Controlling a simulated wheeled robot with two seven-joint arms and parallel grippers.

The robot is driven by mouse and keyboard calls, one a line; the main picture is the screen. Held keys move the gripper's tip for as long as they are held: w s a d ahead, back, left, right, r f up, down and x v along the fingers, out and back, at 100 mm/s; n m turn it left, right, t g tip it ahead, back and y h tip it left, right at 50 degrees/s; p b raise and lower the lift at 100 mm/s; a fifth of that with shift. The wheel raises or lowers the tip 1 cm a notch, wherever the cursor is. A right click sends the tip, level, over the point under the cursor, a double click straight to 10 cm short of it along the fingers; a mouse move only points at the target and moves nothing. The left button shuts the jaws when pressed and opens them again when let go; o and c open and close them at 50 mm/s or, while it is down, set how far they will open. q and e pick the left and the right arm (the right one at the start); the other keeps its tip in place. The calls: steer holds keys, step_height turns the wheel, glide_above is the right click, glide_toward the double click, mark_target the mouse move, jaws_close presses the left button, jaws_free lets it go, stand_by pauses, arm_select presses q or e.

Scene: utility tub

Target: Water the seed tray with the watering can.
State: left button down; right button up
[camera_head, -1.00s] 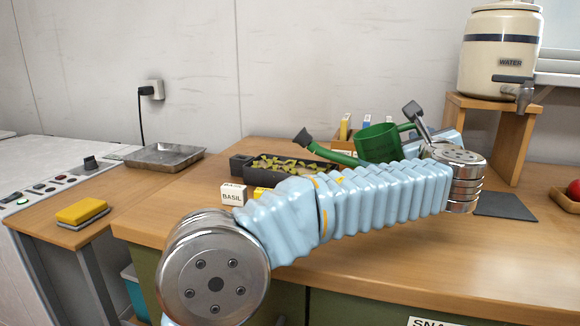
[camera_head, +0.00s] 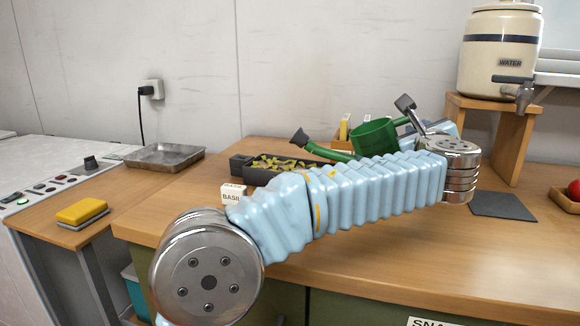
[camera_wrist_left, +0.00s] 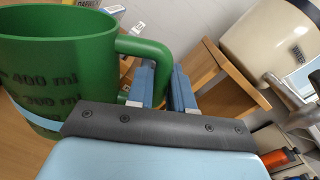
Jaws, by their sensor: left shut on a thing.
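The green watering can (camera_head: 372,140) is at the back of the bench in the head view, its spout pointing left. The spout's dark rose (camera_head: 299,137) appears just above the dark seed tray (camera_head: 262,179), which holds yellow-green seedlings (camera_head: 283,163). No water shows. My left gripper (camera_wrist_left: 163,84) is shut on the can's handle (camera_wrist_left: 150,47), seen in the left wrist view beside the green can body (camera_wrist_left: 55,70). In the head view my left arm hides the can's lower part and some of the tray. My right gripper is not in view.
A water crock (camera_head: 500,55) sits on a wooden stand (camera_head: 508,133) at right. A metal pan (camera_head: 163,157) and a yellow sponge (camera_head: 82,211) are at left. The front right bench top is clear around a dark mat (camera_head: 503,206).

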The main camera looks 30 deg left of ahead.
arm_select(q)
steer(key=shift+s+a+r+n, duration=0.15)
steer(key=shift+a+r+n, duration=0.25)
steer(key=shift+r, duration=0.4)
steer(key=shift+s+a+r+n, duration=0.25)
steer(key=shift+a+r+n, duration=0.3)
steer(key=shift+a, duration=0.2)
stand_by(1.9)
